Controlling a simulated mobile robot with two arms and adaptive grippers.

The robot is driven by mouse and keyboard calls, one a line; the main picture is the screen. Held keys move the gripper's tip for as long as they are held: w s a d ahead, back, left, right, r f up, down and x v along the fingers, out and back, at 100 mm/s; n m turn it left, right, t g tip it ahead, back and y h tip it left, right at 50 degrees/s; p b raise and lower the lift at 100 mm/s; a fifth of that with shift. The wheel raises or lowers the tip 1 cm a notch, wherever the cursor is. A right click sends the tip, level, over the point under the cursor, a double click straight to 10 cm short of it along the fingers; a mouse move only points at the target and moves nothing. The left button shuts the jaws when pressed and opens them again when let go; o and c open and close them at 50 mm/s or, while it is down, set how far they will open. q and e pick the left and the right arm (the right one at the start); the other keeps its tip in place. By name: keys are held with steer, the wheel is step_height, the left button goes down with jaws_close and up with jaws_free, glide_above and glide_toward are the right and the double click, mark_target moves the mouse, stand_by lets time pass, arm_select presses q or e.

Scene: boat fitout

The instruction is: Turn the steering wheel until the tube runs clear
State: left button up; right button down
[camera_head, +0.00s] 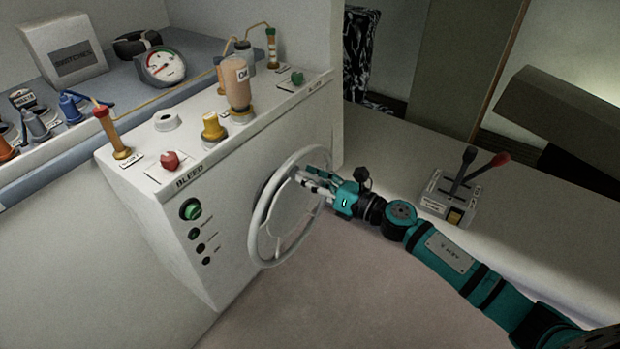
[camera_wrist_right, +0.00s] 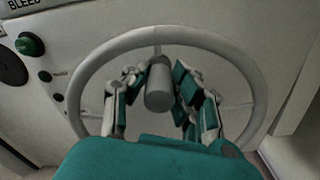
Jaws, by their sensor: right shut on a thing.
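The white steering wheel (camera_head: 257,233) stands upright on the front face of the console labelled BLEED. In the wrist view its rim (camera_wrist_right: 92,66) arches around my fingers. My right gripper (camera_head: 306,180) reaches in from the right and is shut on the wheel's grey knob (camera_wrist_right: 159,84), with a teal finger on each side. Near the left end of the console top stands a tube with orange-brown content (camera_head: 114,133). A second tube with banded colours (camera_head: 271,46) stands at the back right. A bottle of amber fluid (camera_head: 237,84) stands between them. My left gripper is not in view.
On the console top are a red knob (camera_head: 169,160), a yellow knob (camera_head: 212,126) and a green knob (camera_head: 297,78). A gauge (camera_head: 164,66) sits on the shelf behind. A throttle box with two levers (camera_head: 449,197) stands right of my arm.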

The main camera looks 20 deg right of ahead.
steer(key=w+d+f+m+b, duration=0.7)
steer(key=d+f+m+b, duration=0.1)
steer(key=m, duration=0.6)
steer(key=shift+w+d+f+b, duration=0.3)
steer(key=shift+d+f, duration=0.6)
steer(key=shift+f, duration=0.45)
steer(key=shift+s, duration=0.1)
steer(key=c, duration=1.2)
jaws_free()
steer(key=shift+c, duration=0.2)
steer(key=shift+o, duration=0.7)
steer(key=shift+r, duration=0.1)
steer(key=v, duration=1.2)
